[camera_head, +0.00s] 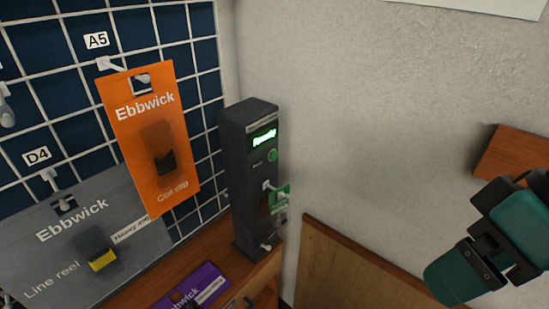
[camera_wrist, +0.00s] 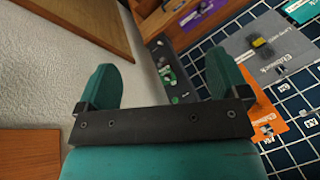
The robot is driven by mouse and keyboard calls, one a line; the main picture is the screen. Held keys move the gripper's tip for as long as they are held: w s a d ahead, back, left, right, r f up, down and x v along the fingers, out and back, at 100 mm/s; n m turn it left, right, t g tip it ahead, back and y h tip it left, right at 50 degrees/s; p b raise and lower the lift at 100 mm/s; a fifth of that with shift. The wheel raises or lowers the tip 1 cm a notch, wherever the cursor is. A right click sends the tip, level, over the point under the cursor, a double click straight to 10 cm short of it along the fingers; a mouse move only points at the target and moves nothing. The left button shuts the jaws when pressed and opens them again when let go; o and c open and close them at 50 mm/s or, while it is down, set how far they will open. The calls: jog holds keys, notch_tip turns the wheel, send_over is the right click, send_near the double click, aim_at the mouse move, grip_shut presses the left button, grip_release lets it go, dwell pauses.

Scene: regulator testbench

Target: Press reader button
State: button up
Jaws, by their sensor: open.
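The reader (camera_head: 240,185) is a tall dark grey box standing on a wooden ledge against the wall corner. Its lit green display (camera_head: 264,137) seems to read "Ready". A small round green button (camera_head: 272,155) sits below the display. A green piece (camera_head: 279,196) sticks out lower on its front. My gripper (camera_head: 462,274) is at the lower right in the head view, well apart from the reader. In the wrist view my gripper (camera_wrist: 165,78) is open and empty, its teal fingers spread. The reader (camera_wrist: 165,72) shows beyond and between them, partly hidden by the gripper.
A gridded blue panel (camera_head: 65,85) holds an orange Ebbwick card (camera_head: 130,110) and a grey Ebbwick card (camera_head: 45,265), left of the reader. A purple package (camera_head: 205,285) lies on the ledge. Wooden panels (camera_head: 345,265) stand at the right wall. Space right of the reader looks free.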

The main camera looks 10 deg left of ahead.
grip_shut()
dwell(0.4)
dwell(1.4)
